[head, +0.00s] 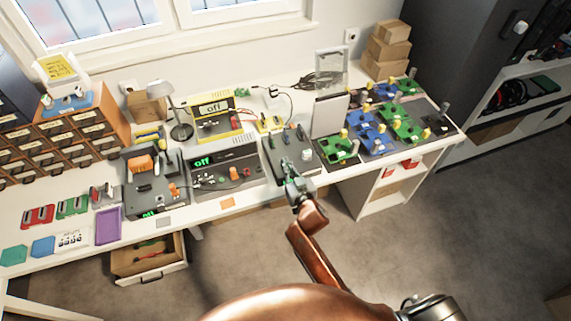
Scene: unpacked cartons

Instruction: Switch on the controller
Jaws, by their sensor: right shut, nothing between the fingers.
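My right gripper (285,166) is shut and empty, its tip over the front part of a dark box (274,151) with small upright levers on top. I cannot tell whether it touches the box. Left of it, a grey device (236,179) shows a green "off" on its display and has an orange knob. Behind that, a yellow-framed device (209,127) also reads "off". A dark machine (146,191) further left has an orange part on top and a green display low at the front. No label shows which one is the controller. My left gripper is not in view.
Green and blue boards (371,138) with small parts fill the table's right side. A grey upright panel (328,115) stands near my right gripper. A lamp (181,131), drawer cabinet (76,148) and purple tray (108,225) are left. The front table strip is mostly clear.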

